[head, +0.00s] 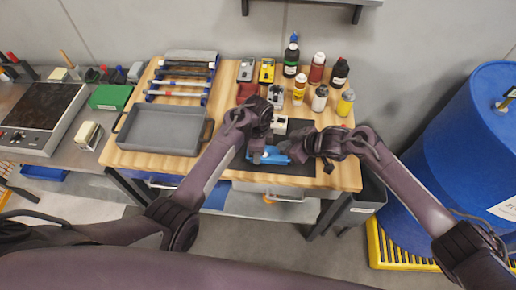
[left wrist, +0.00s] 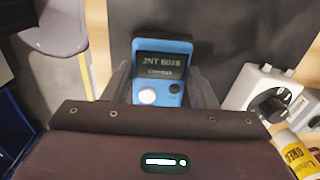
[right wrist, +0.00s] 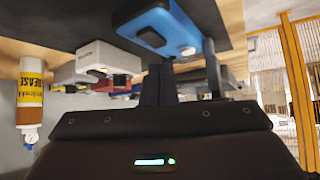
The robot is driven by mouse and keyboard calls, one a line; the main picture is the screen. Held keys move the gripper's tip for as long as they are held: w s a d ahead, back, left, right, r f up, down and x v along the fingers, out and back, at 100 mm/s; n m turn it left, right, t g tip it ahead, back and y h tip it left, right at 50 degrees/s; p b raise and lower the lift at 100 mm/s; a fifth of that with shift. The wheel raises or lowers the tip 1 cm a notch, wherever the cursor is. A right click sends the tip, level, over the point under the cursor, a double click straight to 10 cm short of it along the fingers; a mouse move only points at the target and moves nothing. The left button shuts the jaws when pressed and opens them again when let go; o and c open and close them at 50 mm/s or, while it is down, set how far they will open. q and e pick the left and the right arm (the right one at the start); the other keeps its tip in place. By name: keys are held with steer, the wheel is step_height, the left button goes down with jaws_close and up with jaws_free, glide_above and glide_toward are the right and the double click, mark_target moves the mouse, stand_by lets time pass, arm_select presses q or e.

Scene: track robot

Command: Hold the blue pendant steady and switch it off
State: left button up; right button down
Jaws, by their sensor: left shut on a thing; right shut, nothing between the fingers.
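The blue pendant (head: 271,157) lies on the dark mat (head: 290,169) near the table's front edge. In the left wrist view the pendant (left wrist: 161,46) has a dark screen showing pale text, with a large white button and a small dark button below. My left gripper (head: 257,152) is shut on it, one finger along each side. My right gripper (head: 291,152) is shut and empty just right of the pendant. In the right wrist view its fingertips are close to the pendant (right wrist: 160,22); I cannot tell whether they touch it.
A white box with a black knob (left wrist: 262,88) stands close behind the pendant. Several bottles, including a yellow grease bottle (head: 346,103), stand at the back right. A grey tray (head: 118,139) is on the left of the table. A blue drum (head: 455,150) stands at the right.

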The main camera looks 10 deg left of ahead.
steer(key=shift+f, duration=0.15)
steer(key=shift+f, duration=0.75)
steer(key=shift+r, duration=3.05)
arm_select(q)
steer(key=o, duration=1.4)
steer(key=shift+c, duration=0.2)
